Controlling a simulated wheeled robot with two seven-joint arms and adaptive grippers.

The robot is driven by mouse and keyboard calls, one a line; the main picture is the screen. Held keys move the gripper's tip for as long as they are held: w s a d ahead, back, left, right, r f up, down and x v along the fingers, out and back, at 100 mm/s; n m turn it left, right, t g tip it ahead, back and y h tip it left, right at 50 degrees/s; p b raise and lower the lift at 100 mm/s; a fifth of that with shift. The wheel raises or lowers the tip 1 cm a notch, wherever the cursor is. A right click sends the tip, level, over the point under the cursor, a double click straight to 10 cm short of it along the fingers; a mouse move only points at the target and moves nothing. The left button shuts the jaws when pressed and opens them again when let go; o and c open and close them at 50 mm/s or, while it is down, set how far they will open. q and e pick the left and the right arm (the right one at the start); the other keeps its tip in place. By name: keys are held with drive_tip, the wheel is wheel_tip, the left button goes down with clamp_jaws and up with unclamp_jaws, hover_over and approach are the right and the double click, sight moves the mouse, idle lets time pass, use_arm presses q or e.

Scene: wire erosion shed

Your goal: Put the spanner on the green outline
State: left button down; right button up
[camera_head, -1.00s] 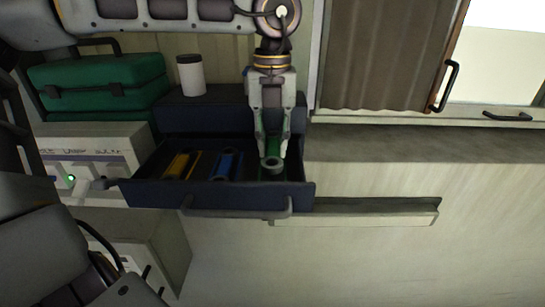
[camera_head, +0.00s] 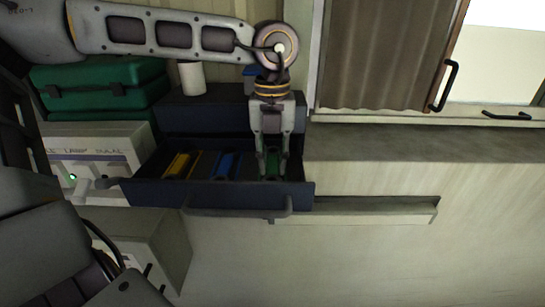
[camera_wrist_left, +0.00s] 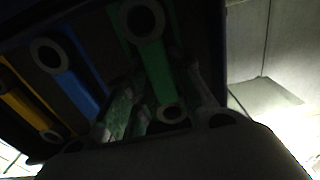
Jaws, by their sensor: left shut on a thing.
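My left gripper (camera_head: 271,170) points down into the right part of the open dark blue drawer (camera_head: 150,192). It is shut on the spanner (camera_head: 272,160), which shows green between the fingers. In the left wrist view the spanner (camera_wrist_left: 156,68) has a green shaft with a grey ring at its far end, and another ring shows near the fingers. Green also shows low in the drawer; I cannot tell how much of it is the green outline, or whether the spanner touches the floor. My right gripper is not in view.
Blue (camera_head: 228,165) and yellow (camera_head: 179,165) spanner-shaped pieces lie to the left in the drawer. The drawer's front handle (camera_head: 238,211) sticks out. A green case (camera_head: 100,80) and a white cup (camera_head: 191,78) stand behind.

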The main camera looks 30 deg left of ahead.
sight(273, 163)
use_arm(q)
drive_tip(key=shift+f, duration=0.1)
drive_tip(key=c, duration=1.3)
unclamp_jaws()
drive_tip(key=shift+o, duration=0.2)
drive_tip(key=shift+r, duration=0.2)
wheel_tip(273, 163, up, 12)
drive_tip(key=b, duration=0.1)
